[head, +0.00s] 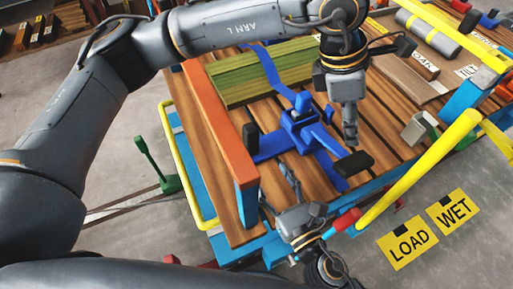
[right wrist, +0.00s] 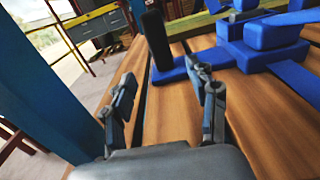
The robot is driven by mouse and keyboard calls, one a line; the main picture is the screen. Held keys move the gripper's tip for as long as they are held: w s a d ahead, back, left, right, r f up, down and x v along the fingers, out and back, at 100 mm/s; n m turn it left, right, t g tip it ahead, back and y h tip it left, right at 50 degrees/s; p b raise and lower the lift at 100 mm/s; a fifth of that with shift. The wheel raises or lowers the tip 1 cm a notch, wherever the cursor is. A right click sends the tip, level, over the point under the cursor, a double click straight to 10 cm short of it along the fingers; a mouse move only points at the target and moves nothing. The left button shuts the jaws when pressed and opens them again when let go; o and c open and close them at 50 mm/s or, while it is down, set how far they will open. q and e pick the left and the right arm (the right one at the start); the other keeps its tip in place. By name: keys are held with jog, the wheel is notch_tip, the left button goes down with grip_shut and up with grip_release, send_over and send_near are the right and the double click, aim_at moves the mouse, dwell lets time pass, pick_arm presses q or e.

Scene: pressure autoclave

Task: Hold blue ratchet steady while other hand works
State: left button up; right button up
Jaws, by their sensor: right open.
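The blue ratchet (head: 300,122) lies on the wooden slatted deck, with blue arms and black grips at its ends. A blue strap (head: 268,72) runs from it up across the green timber stack. My left gripper (head: 350,138) points down just right of the ratchet body; its fingers look close together, and I cannot tell whether they touch it. My right gripper (head: 286,172) is open and empty at the deck's near edge, below the ratchet. In the right wrist view the ratchet (right wrist: 262,42) and one black grip (right wrist: 157,42) lie beyond its spread fingers (right wrist: 160,78).
Green timber (head: 238,88) lies behind the ratchet. An orange-topped rail (head: 222,125) borders the deck's left side. A yellow bar (head: 420,168) slants along the near right, by the LOAD (head: 409,242) and WET (head: 455,211) signs. A blue post (right wrist: 50,80) stands left of my right gripper.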

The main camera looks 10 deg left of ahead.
aim_at(254, 147)
jog(key=x, duration=1.1)
grip_shut()
pick_arm(q)
jog(key=c, duration=0.8)
jog(key=d+m+y, duration=0.2)
jog(key=d+m, duration=0.1)
jog(key=s+d+m+y, duration=0.1)
jog(key=m, duration=0.1)
jog(key=shift+d+f, duration=0.15)
jog(key=shift+f, duration=0.15)
jog(key=m+y, duration=0.2)
jog(key=shift+d+m+t, duration=0.3)
jog(key=shift+d+t, duration=0.1)
jog(key=shift+f, duration=0.15)
